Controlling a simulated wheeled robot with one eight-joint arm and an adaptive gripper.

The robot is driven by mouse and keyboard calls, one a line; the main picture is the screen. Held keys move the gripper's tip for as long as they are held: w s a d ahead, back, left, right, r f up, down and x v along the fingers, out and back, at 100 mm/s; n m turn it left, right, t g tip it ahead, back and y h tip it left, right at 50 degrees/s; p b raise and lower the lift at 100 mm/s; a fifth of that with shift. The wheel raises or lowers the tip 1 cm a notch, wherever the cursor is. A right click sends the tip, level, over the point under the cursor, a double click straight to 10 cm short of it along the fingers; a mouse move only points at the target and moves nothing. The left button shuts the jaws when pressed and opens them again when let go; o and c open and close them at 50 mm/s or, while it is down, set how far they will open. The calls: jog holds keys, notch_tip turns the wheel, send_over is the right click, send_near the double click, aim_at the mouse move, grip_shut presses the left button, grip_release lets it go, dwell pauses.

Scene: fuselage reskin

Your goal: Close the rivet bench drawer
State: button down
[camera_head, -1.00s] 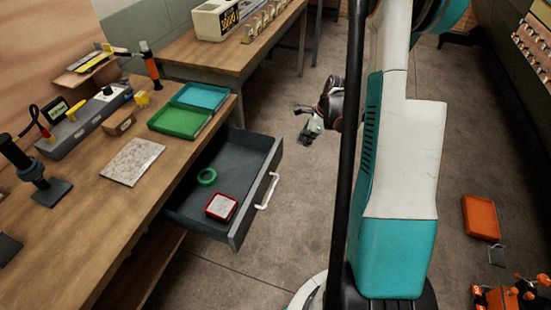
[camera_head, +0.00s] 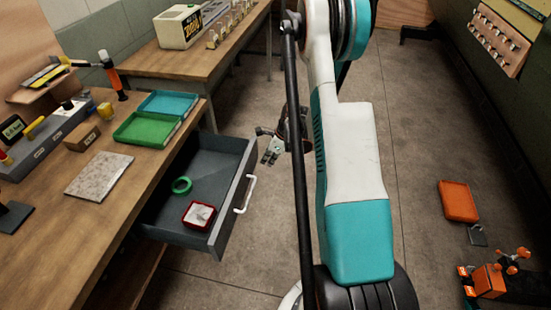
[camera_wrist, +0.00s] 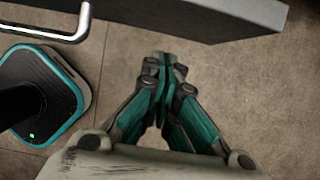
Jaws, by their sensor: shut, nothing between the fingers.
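The rivet bench drawer (camera_head: 185,232) is pulled well out of the wooden bench (camera_head: 95,225) in the head view. Its white handle (camera_head: 247,194) is on the front face, towards my arm. Inside lie a green ring (camera_head: 182,185) and a red-rimmed box (camera_head: 199,214). My gripper (camera_head: 270,158) is to the right of the drawer front, apart from it, shut and empty. In the wrist view, my gripper (camera_wrist: 165,62) points at the floor, fingers together. The drawer front (camera_wrist: 215,22) and the handle (camera_wrist: 50,34) show along the top edge, not touched.
Green (camera_head: 148,128) and teal (camera_head: 168,103) trays stand on the bench above the drawer. A second table (camera_head: 205,55) stands behind. An orange bin (camera_head: 458,201) lies on the floor at right. Floor between the drawer and my arm is clear.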

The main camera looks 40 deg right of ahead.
jog(key=shift+w+a+r, duration=0.1)
jog(key=shift+w+a, duration=0.6)
jog(key=shift+w, duration=0.2)
jog(key=b, duration=0.2)
send_over(206, 160)
jog(key=shift+w, duration=0.15)
dwell(0.3)
